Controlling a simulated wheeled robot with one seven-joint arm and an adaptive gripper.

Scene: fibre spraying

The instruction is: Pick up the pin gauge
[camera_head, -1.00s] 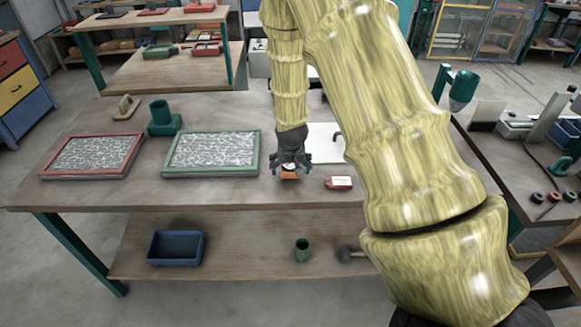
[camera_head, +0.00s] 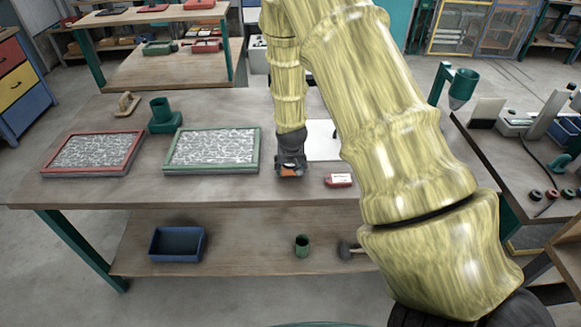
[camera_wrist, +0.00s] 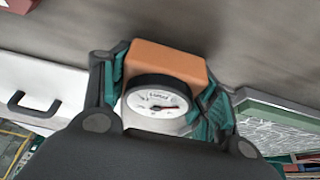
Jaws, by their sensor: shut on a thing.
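The pin gauge (camera_wrist: 158,100) has a round white dial with a dark rim and an orange block body. In the wrist view it sits between the two teal-padded fingers of my gripper (camera_wrist: 163,95), which touch it on both sides. In the head view my gripper (camera_head: 291,172) is low over the front middle of the workbench, with a bit of the orange gauge (camera_head: 289,172) showing below it. My gripper is shut on the gauge. Whether the gauge still touches the bench cannot be told.
A red block with a white label (camera_head: 339,180) lies just right of my gripper. A green-framed tray (camera_head: 258,160) and a red-framed tray (camera_head: 134,158) are to the left, with a green stand (camera_head: 163,122) behind. A white case (camera_head: 322,143) is behind my gripper.

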